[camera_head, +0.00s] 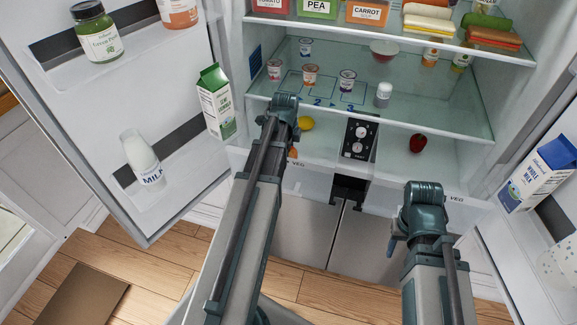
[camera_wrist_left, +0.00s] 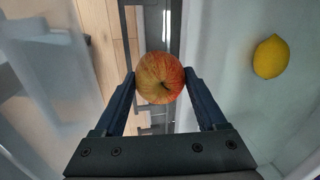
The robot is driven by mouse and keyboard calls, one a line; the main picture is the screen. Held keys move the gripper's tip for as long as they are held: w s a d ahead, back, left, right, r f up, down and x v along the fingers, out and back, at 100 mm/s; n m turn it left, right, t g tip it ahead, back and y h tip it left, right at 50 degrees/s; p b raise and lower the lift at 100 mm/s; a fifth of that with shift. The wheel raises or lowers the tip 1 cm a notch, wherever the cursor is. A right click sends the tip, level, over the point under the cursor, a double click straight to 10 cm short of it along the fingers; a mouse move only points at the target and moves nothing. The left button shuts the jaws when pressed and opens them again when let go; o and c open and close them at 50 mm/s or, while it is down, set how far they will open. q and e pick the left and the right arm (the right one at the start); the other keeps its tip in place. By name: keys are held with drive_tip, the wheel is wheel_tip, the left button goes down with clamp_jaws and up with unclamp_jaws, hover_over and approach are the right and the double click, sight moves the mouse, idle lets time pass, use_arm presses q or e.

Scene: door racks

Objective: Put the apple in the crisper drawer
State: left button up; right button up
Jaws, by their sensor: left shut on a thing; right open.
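My left gripper (camera_wrist_left: 159,76) is shut on the red and yellow apple (camera_wrist_left: 160,83), held between its two fingers in the left wrist view. In the head view my left arm covers most of it; a small orange-red part of the apple (camera_head: 292,153) shows beside the wrist. It is near the front of the fridge's lowest level, close to a VEG label. The crisper drawer fronts (camera_head: 300,181) are partly hidden by my arms; I cannot tell whether one is pulled out. My right gripper (camera_head: 394,240) is open and low in front of the fridge; its fingers barely show.
A lemon (camera_head: 305,123) lies on the level behind the apple, also in the left wrist view (camera_wrist_left: 270,57). A red item (camera_head: 417,143) lies to the right, past a control panel (camera_head: 359,138). Cups stand on the glass shelf (camera_head: 440,119) above. Both open doors hold cartons.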

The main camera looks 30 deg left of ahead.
use_arm(q)
drive_tip(key=shift+f, duration=0.1)
wheel_tip(320, 180, down, 4)
drive_tip(key=b, duration=0.3)
drive_tip(key=shift+b, duration=0.35)
drive_tip(key=shift+r, duration=0.2)
drive_tip(key=shift+f, duration=0.15)
drive_tip(key=o, duration=1.5)
